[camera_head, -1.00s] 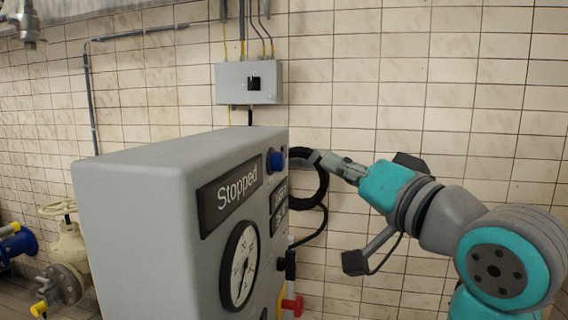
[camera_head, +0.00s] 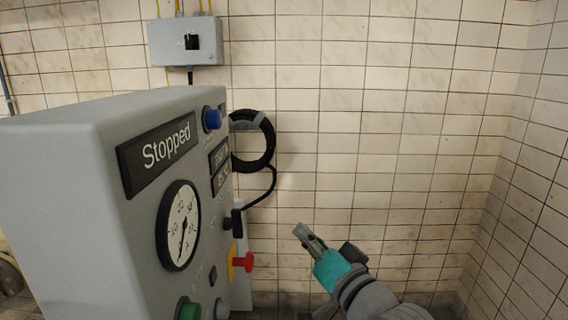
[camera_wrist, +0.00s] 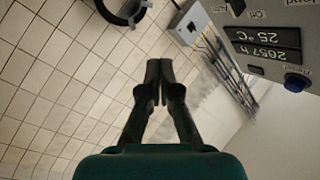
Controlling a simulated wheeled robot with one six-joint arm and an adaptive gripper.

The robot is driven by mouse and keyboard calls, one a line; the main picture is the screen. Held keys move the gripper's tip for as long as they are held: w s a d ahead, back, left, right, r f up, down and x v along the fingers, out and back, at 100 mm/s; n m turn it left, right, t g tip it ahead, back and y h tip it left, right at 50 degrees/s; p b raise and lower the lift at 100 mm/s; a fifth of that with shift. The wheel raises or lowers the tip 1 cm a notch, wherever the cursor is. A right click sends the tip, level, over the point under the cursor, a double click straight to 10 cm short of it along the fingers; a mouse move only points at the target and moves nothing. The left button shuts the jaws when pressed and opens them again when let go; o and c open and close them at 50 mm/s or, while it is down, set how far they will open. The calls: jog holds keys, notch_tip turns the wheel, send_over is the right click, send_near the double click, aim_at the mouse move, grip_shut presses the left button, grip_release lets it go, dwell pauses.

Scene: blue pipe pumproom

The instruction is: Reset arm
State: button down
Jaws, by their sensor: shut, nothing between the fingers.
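My gripper (camera_head: 300,231) is at the lower middle right of the head view, its fingers pointing up and left. It is apart from the grey control cabinet (camera_head: 75,150), to the right of its button panel. In the wrist view my gripper (camera_wrist: 159,65) shows its two fingers together, with nothing between them. The cabinet panel (camera_wrist: 275,15) shows upside down at the top right there. The cabinet display (camera_head: 160,154) reads "Stopped".
The cabinet carries a dial gauge (camera_head: 179,226), a blue button (camera_head: 212,118), a green button (camera_head: 188,309) and a red knob (camera_head: 243,262). A black hose coil (camera_head: 270,146) hangs on the tiled wall. A grey box (camera_head: 170,50) is mounted higher up. The wall right of the gripper is bare.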

jog(key=s+d+f+m+h, duration=0.1)
jog(key=s+d+f+h, duration=0.15)
jog(key=s+f, duration=0.5)
jog(key=s+d+f+h, duration=0.2)
jog(key=s+d+f, duration=0.2)
jog(key=f, duration=0.7)
jog(key=s+d+f+m+h, duration=0.15)
jog(key=s+d+f, duration=0.3)
jog(key=f, duration=0.45)
jog(key=s+d+f+n+g+h, duration=0.1)
jog(key=s+f+n, duration=0.1)
jog(key=s, duration=1.3)
jog(key=s+d+f+n+h, duration=0.2)
jog(key=s, duration=1.2)
jog(key=shift+s+d+f+n+g, duration=0.3)
jog(key=shift+s+f+n+g, duration=0.05)
jog(key=shift+s+f+g, duration=0.05)
